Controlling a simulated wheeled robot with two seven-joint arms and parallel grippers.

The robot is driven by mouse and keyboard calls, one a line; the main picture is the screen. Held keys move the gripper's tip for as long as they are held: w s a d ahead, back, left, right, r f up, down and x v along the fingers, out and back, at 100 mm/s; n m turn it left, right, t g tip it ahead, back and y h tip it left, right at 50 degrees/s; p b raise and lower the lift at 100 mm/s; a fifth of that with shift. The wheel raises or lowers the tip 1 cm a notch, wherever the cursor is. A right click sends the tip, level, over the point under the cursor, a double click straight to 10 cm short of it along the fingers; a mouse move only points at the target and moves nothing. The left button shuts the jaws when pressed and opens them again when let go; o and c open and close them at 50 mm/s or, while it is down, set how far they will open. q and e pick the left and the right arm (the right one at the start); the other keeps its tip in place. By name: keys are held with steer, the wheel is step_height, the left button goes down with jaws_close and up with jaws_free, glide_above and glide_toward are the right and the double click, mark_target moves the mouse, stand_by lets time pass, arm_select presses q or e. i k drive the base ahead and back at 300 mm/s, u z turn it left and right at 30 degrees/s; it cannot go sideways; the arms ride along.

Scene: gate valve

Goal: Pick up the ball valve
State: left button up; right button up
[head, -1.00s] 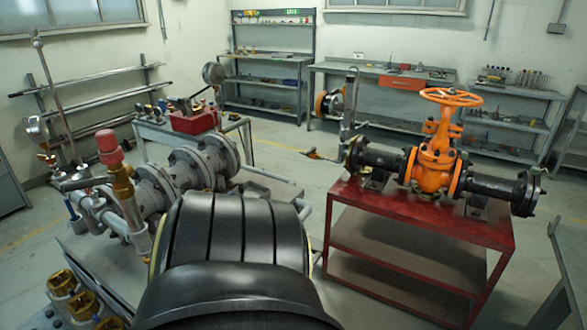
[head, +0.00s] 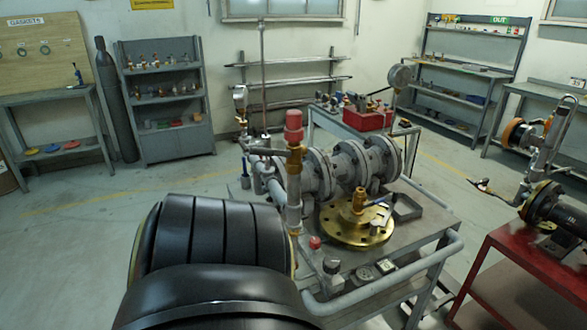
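A small brass valve body with a blue lever, which looks like the ball valve (head: 360,201), stands on or just behind a round brass flange (head: 352,232) on the grey cart (head: 412,243). The lever points to the right. I cannot tell whether the valve touches the flange. A large black ribbed part of my own body fills the lower left and hides the cart's near left side. Neither of my grippers is in view.
A grey flanged pipe run (head: 350,168) with a red-capped fitting (head: 293,125) stands behind and left of the valve. A grey tray (head: 406,207) lies to its right. A pipe rail (head: 395,275) edges the cart. A red stand (head: 510,285) is at right.

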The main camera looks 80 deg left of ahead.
mark_target(360, 197)
steer(key=u, duration=0.8)
steer(key=i, duration=1.4)
steer(key=u, duration=2.2)
